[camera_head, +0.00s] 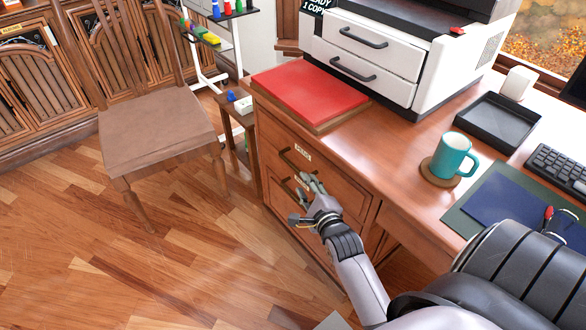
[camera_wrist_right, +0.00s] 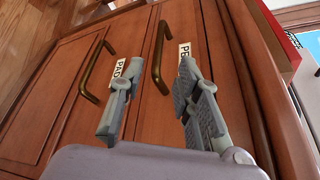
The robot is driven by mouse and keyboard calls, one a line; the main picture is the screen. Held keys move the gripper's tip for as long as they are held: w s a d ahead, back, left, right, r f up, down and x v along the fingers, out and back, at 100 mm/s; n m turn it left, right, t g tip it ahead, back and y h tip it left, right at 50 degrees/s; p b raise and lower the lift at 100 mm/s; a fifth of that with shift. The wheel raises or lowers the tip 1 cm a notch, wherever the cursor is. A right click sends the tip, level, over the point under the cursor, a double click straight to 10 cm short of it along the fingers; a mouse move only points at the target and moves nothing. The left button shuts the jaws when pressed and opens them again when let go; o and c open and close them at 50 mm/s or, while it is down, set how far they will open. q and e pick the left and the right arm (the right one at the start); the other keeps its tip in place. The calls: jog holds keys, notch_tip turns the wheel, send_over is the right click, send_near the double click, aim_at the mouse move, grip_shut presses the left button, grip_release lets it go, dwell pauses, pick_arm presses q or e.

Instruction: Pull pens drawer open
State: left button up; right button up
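The pens drawer is the upper wooden drawer of the desk, with a brass bar handle (camera_head: 292,160) and a white label (camera_head: 303,152). Its front looks flush with the desk. In the right wrist view its handle (camera_wrist_right: 158,58) shows beside the partly hidden "PE" label (camera_wrist_right: 185,52). My right gripper (camera_head: 307,197) is in front of the drawers, over the lower handle in the head view. In the wrist view the right gripper (camera_wrist_right: 159,80) is open and empty; the pens handle appears between its fingers, apparently beyond the tips. My left gripper is not in view.
A lower drawer labelled "PAD" has a similar handle (camera_wrist_right: 95,72). A red pad (camera_head: 310,92), a printer (camera_head: 385,60), a teal mug (camera_head: 453,155) and a black tray (camera_head: 497,122) are on the desk. A chair (camera_head: 155,125) stands left; the floor before the drawers is clear.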

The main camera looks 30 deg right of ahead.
aim_at(294, 168)
jog(key=b+x, duration=0.2)
jog(key=x, duration=0.7)
jog(key=shift+w+f, duration=0.15)
jog(key=shift+w, duration=0.2)
jog(key=shift+w+d, duration=0.15)
jog(key=shift+w, duration=0.35)
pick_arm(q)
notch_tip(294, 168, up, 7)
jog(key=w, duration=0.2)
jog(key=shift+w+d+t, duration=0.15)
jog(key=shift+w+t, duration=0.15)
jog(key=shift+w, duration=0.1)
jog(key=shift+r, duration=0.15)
pick_arm(e)
jog(key=shift+c, duration=0.5)
grip_shut()
